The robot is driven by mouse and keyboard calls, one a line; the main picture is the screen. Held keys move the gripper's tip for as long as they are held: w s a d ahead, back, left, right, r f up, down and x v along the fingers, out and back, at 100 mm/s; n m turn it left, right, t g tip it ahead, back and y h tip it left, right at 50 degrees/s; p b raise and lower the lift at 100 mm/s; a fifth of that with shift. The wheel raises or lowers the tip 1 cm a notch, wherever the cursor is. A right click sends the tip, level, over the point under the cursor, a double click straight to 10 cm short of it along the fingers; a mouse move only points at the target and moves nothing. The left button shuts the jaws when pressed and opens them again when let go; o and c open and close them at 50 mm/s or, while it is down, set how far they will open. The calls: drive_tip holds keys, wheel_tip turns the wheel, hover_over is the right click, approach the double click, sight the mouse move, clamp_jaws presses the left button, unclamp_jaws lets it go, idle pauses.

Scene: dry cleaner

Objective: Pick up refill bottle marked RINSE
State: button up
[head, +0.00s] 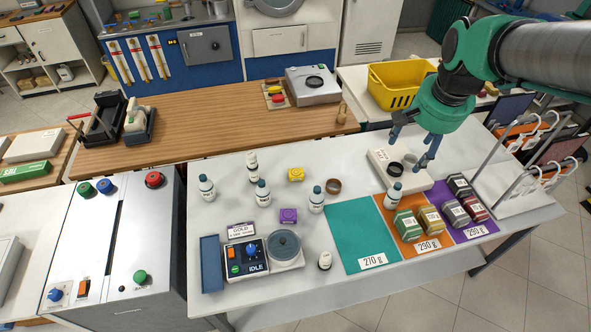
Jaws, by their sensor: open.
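Several small white bottles with dark caps and labels stand upright on the white table (345,180). One stands at the left (207,189), one behind the middle (251,167), one in front of it (263,194), and one near the teal mat (316,201). Another bottle stands on the orange mat's far edge (394,195), and a short one by the front edge (325,260). Their labels are too small to read, so I cannot tell which is marked RINSE. My gripper (406,155) is open and empty, above a white scale-like device (412,181) at the right.
Weight blocks (407,225) crowd the orange and purple mats. The teal mat (359,233) is mostly bare. A yellow basket (397,86) sits behind my gripper.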

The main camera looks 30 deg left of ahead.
drive_tip(key=w+a+f+g+p, duration=0.1)
drive_tip(key=w+a+f, duration=0.15)
drive_tip(key=a, duration=0.35)
drive_tip(key=w+a+f, duration=0.1)
drive_tip(key=a+f, duration=0.2)
drive_tip(key=a, duration=0.4)
drive_tip(key=g+h+p, duration=0.1)
drive_tip(key=g+p, duration=0.1)
drive_tip(key=p, duration=0.1)
hover_over(262, 182)
wheel_tip(262, 182, down, 25)
drive_tip(key=shift+s+d+f, duration=0.1)
drive_tip(key=shift+f, duration=0.05)
drive_tip(key=shift+s+f, duration=0.1)
drive_tip(key=shift+f, duration=0.05)
drive_tip(key=shift+f, duration=0.15)
drive_tip(key=shift+f, duration=4.15)
